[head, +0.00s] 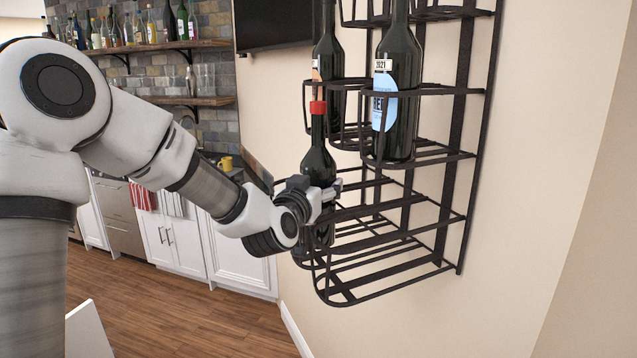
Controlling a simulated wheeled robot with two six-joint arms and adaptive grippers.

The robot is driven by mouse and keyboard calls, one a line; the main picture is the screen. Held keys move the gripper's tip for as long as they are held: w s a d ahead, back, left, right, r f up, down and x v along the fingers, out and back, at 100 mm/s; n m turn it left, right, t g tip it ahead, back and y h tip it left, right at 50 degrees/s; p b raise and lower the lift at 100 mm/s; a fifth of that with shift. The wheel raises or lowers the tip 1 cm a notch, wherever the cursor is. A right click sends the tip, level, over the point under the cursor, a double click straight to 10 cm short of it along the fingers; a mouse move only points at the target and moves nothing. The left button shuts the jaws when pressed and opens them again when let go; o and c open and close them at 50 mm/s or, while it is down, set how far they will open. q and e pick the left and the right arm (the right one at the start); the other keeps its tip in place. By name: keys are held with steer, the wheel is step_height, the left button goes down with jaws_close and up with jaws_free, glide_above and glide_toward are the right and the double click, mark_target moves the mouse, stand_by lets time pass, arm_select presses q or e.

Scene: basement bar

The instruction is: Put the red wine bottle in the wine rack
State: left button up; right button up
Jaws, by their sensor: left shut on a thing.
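The red wine bottle, a dark bottle with a red cap (317,160), stands upright at the lower left of the wine rack. My left gripper (322,192) is shut around its body from the left and hides part of it. The bottle's base is at the lowest left loop of the rack; I cannot tell whether it rests there. The black wire wine rack (462,120) is fixed to the wall. My right gripper is not in view.
A dark bottle with a blue and white label (399,90) stands in the rack above, and another dark bottle (328,70) stands left of it. The lower right slots are empty. White cabinets (172,240) and bottle shelves (160,46) are behind.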

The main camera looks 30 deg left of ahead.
arm_select(q)
steer(key=shift+s+f+b, duration=0.25)
steer(key=shift+f+b, duration=0.05)
steer(key=shift+b, duration=0.3)
steer(key=o, duration=1.8)
steer(key=shift+s, duration=0.1)
steer(key=shift+s+r, duration=0.1)
steer(key=shift+s, duration=0.15)
